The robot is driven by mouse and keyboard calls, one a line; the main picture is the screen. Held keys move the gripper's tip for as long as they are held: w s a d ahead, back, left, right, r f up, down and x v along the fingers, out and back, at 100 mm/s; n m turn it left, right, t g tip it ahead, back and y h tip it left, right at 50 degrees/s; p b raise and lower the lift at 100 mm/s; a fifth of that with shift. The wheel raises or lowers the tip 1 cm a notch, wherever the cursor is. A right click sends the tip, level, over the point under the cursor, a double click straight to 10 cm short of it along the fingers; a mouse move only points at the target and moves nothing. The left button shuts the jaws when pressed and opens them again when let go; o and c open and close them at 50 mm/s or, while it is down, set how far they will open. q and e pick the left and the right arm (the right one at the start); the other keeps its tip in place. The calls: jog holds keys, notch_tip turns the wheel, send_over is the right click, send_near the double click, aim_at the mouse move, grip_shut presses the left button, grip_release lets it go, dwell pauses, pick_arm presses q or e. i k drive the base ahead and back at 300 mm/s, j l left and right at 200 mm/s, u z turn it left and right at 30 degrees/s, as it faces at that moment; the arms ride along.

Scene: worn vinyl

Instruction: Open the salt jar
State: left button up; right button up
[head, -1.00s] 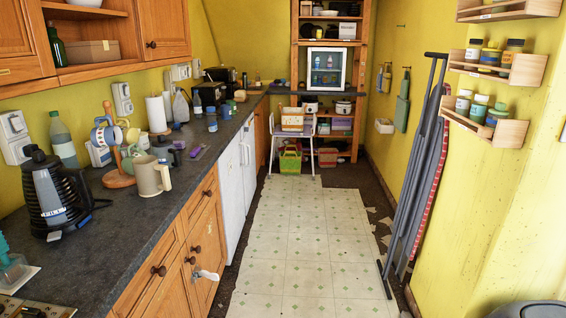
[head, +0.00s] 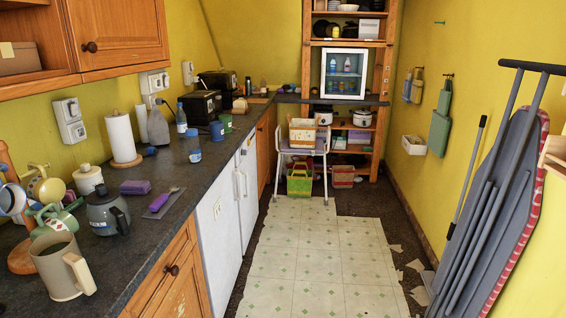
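No jar that I can tell is the salt jar shows in the head view. A small cream lidded pot (head: 88,179) stands on the left worktop, and I cannot read any label on it. A grey teapot-like pot (head: 107,213) is in front of it. Small jars and bottles stand at the far end, too small to identify. Neither of my grippers is in view.
The dark worktop (head: 190,172) runs along the left wall. A beige jug (head: 62,268) stands at its near end. A folded ironing board (head: 497,200) leans on the right wall. The tiled floor (head: 318,255) is clear up to a stool (head: 304,150).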

aim_at(195, 156)
jog(key=i+u, duration=0.15)
jog(key=i, duration=0.25)
jog(key=i+l+u, duration=0.15)
jog(key=i, duration=0.3)
jog(key=i+l+u, duration=0.15)
jog(key=i, duration=0.25)
jog(key=i+l+u, duration=0.15)
jog(key=i, duration=0.25)
